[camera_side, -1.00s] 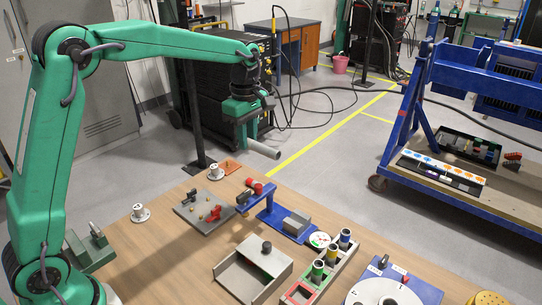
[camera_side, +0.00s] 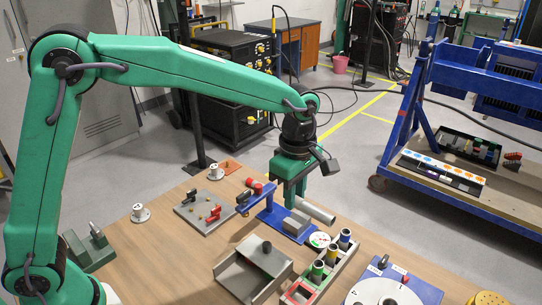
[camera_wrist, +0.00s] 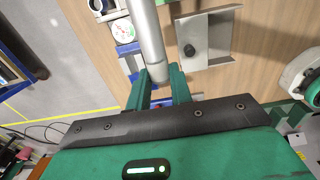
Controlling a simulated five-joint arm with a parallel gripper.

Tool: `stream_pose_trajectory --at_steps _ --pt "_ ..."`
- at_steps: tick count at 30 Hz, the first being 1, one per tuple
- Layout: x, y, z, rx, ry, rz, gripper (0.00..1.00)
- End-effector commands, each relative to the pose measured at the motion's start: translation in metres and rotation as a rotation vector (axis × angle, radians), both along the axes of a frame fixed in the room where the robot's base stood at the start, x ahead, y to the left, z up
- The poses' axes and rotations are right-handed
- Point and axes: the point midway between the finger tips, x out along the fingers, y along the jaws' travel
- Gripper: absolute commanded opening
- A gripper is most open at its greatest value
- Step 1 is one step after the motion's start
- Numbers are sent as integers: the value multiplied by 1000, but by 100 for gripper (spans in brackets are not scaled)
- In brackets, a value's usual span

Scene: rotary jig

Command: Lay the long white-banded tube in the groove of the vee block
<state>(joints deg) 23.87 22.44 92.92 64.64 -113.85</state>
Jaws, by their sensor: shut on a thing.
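My gripper (camera_side: 293,192) is shut on a grey tube (camera_side: 319,212), which sticks out toward the lower right above the bench. In the wrist view the tube (camera_wrist: 146,35) runs up from between the fingers of my gripper (camera_wrist: 157,85). I cannot make out its white band. A grey block (camera_side: 297,222) on a blue base (camera_side: 270,218) lies below and beside the tube; it may be the vee block, but its groove is not clear. In the wrist view the tube covers part of the area beside this block.
A white dial (camera_side: 320,240) lies close to the tube's free end. A grey open tray (camera_side: 232,277) with a black knob (camera_side: 267,247), a rack of banded cylinders (camera_side: 318,271) and a blue turntable (camera_side: 362,292) stand nearer. A grey plate with pegs (camera_side: 203,212) is at left.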

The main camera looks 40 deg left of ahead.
Motion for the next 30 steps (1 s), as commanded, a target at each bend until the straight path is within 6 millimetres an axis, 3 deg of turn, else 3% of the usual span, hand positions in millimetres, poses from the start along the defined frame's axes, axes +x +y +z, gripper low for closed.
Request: stream_pose_trajectory --at_steps 14,30 --pt "8 8 -16 0 -1 2 0" --pt "62 68 -65 0 1 3 0"
